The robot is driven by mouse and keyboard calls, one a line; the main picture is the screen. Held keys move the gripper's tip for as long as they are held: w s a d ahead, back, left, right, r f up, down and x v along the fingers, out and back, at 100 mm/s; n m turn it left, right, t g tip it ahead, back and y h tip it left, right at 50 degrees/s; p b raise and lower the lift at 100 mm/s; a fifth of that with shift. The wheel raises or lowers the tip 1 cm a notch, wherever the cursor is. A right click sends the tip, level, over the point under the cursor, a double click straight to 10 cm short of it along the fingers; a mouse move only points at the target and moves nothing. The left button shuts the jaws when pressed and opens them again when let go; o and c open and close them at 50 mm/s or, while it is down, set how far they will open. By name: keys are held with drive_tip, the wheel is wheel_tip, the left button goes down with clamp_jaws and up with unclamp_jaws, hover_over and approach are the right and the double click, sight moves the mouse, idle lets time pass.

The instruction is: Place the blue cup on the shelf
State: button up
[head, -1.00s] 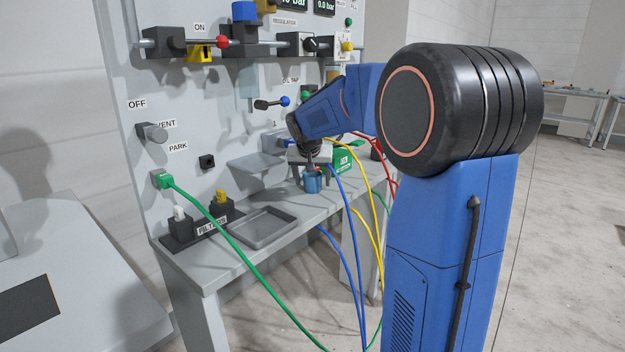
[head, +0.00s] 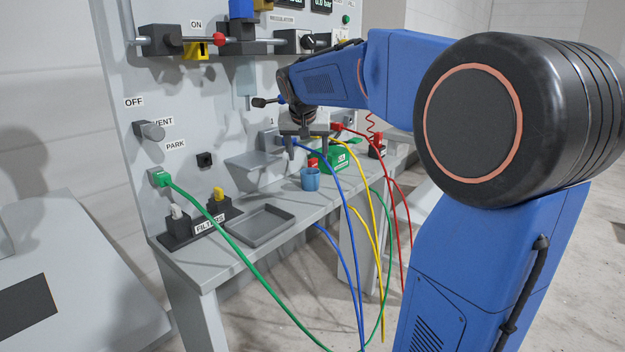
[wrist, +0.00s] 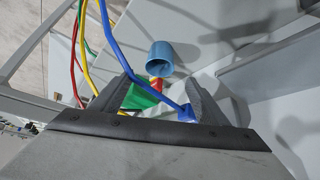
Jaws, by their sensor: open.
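The blue cup (head: 310,179) stands upright on the grey bench, right of the tray in the head view. It also shows in the wrist view (wrist: 160,57), beyond the fingers and apart from them. A small grey shelf (head: 252,161) juts from the panel, left of and behind the cup. It appears at the upper right of the wrist view (wrist: 275,57). My gripper (head: 311,154) is open and empty above the cup, with its fingers pointing down.
A grey tray (head: 260,228) and the filters block (head: 195,228) lie left of the cup. A green box (head: 336,160) stands close behind it. Blue, yellow, red and green hoses hang in front of the bench, and a blue one passes near my gripper.

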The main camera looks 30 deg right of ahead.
drive_tip(key=s+a+f+n+y, duration=0.1)
drive_tip(key=s+a+f, duration=0.4)
drive_tip(key=s, duration=0.7)
drive_tip(key=s+a+f+n+y, duration=0.1)
drive_tip(key=s+a+f+n, duration=0.3)
drive_tip(key=s+f, duration=0.3)
drive_tip(key=s+a+f+n+y, duration=0.2)
drive_tip(key=s+a+f, duration=0.4)
drive_tip(key=s, duration=1.1)
drive_tip(key=shift+a+f, duration=0.15)
drive_tip(key=shift+f, duration=0.15)
